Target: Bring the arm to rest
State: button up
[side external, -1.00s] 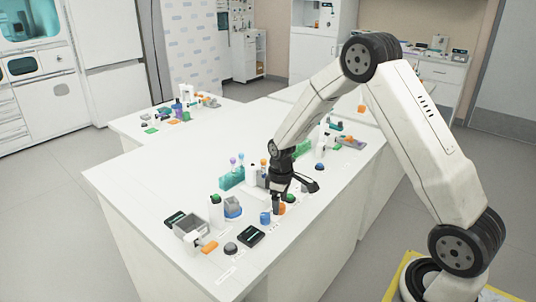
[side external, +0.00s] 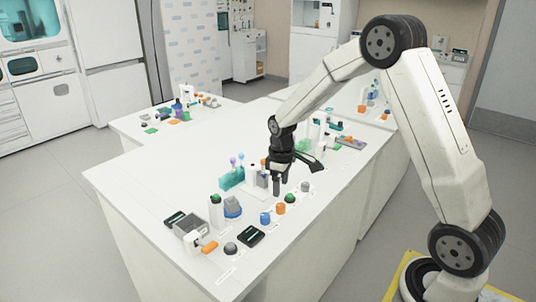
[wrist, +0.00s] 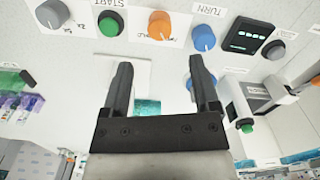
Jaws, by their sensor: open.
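My gripper (side external: 280,187) hangs pointing down over the middle of the white bench (side external: 140,190), among the small lab items. In the wrist view my gripper (wrist: 163,75) shows two dark fingers spread apart with nothing between them. A green button (wrist: 110,24), an orange knob (wrist: 160,25) and a blue knob (wrist: 203,38) lie beyond the fingertips. In the side view the orange knob (side external: 280,209) and blue knob (side external: 265,218) stand just in front of the gripper, apart from it.
A teal tube rack (side external: 231,178) with tubes stands left of the gripper. A grey open box (side external: 190,238), an orange piece (side external: 209,247) and a dark display (side external: 250,235) sit near the front. The bench's left part is bare.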

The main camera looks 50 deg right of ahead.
jog(key=shift+s+a, duration=0.1)
jog(key=s+a+r+m+t, duration=0.2)
jog(key=s+a+m, duration=0.1)
jog(key=s+a, duration=0.8)
jog(key=shift+s+r+t, duration=0.25)
jog(key=shift+s+t, duration=0.05)
jog(key=shift+s, duration=1.75)
